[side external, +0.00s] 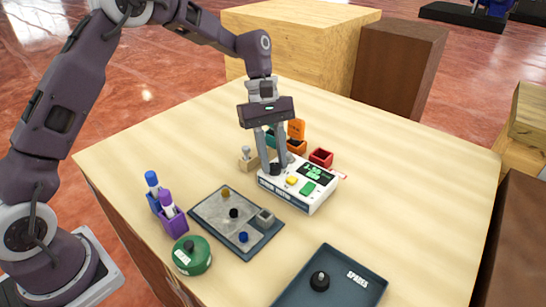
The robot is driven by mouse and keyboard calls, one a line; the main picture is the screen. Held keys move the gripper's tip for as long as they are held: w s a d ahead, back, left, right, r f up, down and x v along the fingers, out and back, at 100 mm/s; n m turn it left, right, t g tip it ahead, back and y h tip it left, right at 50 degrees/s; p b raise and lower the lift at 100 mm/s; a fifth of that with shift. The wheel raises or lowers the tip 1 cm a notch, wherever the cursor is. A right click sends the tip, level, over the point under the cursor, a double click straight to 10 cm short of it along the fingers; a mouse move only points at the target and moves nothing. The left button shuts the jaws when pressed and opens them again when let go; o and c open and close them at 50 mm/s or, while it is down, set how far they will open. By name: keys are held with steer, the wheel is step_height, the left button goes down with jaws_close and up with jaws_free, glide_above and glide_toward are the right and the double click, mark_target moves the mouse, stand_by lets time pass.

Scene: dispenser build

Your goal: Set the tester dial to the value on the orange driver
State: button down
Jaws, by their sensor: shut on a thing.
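The white tester (318,192) stands on the table, with a black display showing green characters too small to read surely, a yellow button and a green button. My gripper (278,170) points down over its left end, with the fingers shut on the dark tester dial (275,169). The fingers mostly hide the dial, so its pointer and setting cannot be read. The orange driver (296,129) stands upright in an orange holder behind the tester, just right of the fingers. Its marking is too small to read.
A red bin (321,157) is behind the tester; a small wooden block with a lever (248,160) is left. In front are a grey board (213,217), green round container (192,256), purple holder (173,222) and spares tray (365,293). The table's right side is clear.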

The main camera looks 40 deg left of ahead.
steer(key=m+g+y, duration=0.1)
steer(key=m, duration=0.3)
steer(key=shift+w+d, duration=0.15)
steer(key=m, duration=0.2)
steer(key=m+g+y, duration=0.1)
steer(key=m, duration=0.1)
steer(key=shift+w+d+m+y, duration=0.1)
steer(key=shift+d+m+y, duration=0.05)
steer(key=shift+m+y, duration=0.2)
steer(key=m, duration=0.2)
steer(key=m+y, duration=0.1)
steer(key=m, duration=0.1)
steer(key=shift+d+m+y, duration=0.15)
steer(key=shift+m+y, duration=0.1)
steer(key=shift+d+m+y, duration=0.1)
steer(key=shift+m+y, duration=0.7)
steer(key=shift+m, duration=1)
steer(key=c, duration=1.2)
jaws_free()
steer(key=shift+o, duration=0.2)
